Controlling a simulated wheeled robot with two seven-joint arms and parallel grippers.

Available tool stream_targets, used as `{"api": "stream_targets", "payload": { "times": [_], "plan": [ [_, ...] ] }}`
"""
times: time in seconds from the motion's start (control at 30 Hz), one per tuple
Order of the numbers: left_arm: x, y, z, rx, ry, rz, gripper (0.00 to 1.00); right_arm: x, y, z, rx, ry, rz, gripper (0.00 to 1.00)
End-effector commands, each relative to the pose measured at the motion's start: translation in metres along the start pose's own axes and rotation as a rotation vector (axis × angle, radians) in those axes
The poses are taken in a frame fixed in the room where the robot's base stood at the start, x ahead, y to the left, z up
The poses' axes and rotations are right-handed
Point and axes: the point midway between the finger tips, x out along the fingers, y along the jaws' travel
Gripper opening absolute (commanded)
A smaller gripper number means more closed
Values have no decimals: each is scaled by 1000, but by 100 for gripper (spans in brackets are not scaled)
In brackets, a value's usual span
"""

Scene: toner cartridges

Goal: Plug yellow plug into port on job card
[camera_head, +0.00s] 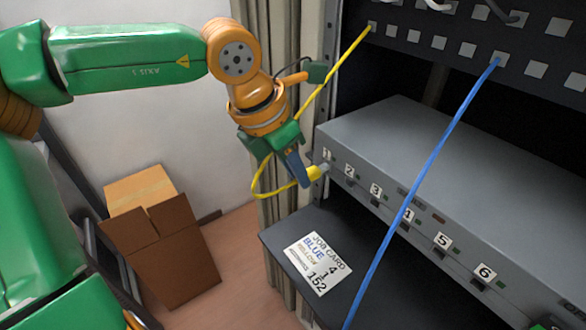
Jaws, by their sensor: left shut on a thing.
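The yellow plug (315,173) is at the left end of the grey numbered unit (440,165), its grey tip close to the front below label 1 (327,154). I cannot tell whether the tip is inside a port or just in front of it. My left gripper (303,178) is shut on the plug from the left. The yellow cable (262,190) loops behind the gripper and runs up to the upper panel (450,30). The job card (318,263) lies on the dark shelf and shows BLUE, YELLOW and 152; the small digits are hard to read.
A blue cable (430,165) hangs from the upper panel across the unit's front, near label 4 (408,216), and past the shelf (285,238). More labelled ports run rightward to label 6 (484,272). An open cardboard box (175,265) stands on the floor at left.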

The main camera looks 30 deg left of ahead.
Motion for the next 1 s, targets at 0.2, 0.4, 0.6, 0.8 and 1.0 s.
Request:
{"api": "stream_targets", "payload": {
  "times": [0.2, 0.4, 0.6, 0.8, 1.0],
  "plan": [
    [0, 0, 0, 0, 0, 0, 0, 0, 0, 0, 0, 0, 0, 50],
    [0, 0, 1, 0, 0, 0, 0, -1, 0, 0, 0, 0, 0, 50],
    [1, 0, 4, -1, 0, 0, 0, -2, 0, 0, 0, 0, 0, 50],
    [2, 0, 7, -1, -1, 0, 0, -3, 0, 0, 0, 0, 0, 50],
    [3, 0, 10, 0, 0, 0, 0, -4, 0, 0, 0, 0, 1, 50]
  ]
}}
